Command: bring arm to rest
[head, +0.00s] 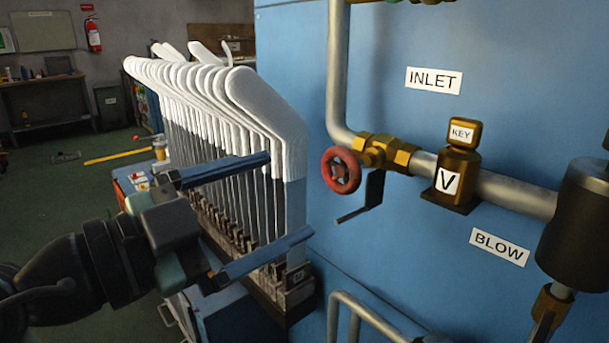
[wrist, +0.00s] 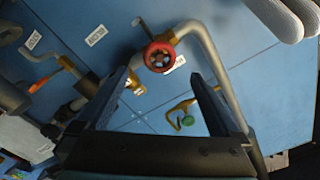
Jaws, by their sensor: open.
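My gripper (head: 290,194) is open, its two long blue fingers spread apart and pointing right in the head view. It is in front of the row of sock boards and short of the blue wall. My arm (head: 80,270) reaches in from the lower left of the head view.
White socks (head: 260,100) sit on several upright boards on a rack (head: 270,287). A red handwheel (head: 341,170), a black lever (head: 368,195) and a brass key valve (head: 455,165) are on the pipes. A grey rail (head: 365,310) stands low in front. The wrist view shows a green knob (wrist: 188,121).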

